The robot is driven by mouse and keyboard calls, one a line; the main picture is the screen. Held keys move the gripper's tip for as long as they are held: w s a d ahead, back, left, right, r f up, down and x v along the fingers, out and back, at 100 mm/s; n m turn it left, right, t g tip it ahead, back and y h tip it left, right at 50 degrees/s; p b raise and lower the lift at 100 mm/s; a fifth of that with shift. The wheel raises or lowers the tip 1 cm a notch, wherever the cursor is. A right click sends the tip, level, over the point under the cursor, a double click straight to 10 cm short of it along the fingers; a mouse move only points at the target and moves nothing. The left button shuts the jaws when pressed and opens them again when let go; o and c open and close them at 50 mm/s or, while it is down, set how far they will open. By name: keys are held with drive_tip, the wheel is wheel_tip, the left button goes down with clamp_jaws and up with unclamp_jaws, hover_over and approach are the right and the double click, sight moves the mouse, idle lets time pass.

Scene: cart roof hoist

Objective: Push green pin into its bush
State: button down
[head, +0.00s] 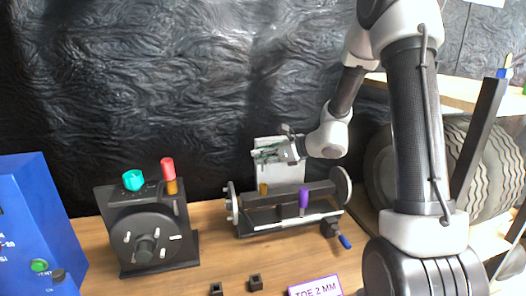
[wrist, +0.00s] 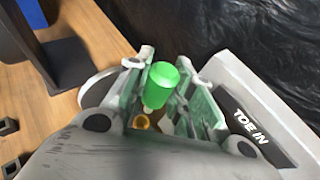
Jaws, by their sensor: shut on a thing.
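The green pin (wrist: 162,84) stands between my gripper's fingers in the wrist view, with its green head up and a pale shank below. My gripper (wrist: 158,92) is shut on it. A brass bush (wrist: 141,122) shows just below the pin's shank; I cannot tell whether the shank touches it. In the head view my gripper (head: 266,154) is above the brass bush (head: 263,188) on the black fixture (head: 320,190). The pin is not clearly seen there.
A white "TOE IN" plate (wrist: 250,115) stands close beside the gripper. A purple pin (head: 304,196) stands on the fixture's right. A black stand (head: 145,235) at left carries a red pin (head: 168,168) and a teal knob (head: 133,180). Small black blocks (head: 255,283) lie in front.

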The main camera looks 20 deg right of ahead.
drive_tip(key=shift+f, duration=1.95)
drive_tip(key=shift+f, duration=2.1)
drive_tip(key=c, duration=1.2)
unclamp_jaws()
drive_tip(key=shift+o, duration=0.2)
drive_tip(key=shift+r, duration=0.1)
wheel_tip(320, 180, up, 10)
drive_tip(key=shift+f, duration=0.1)
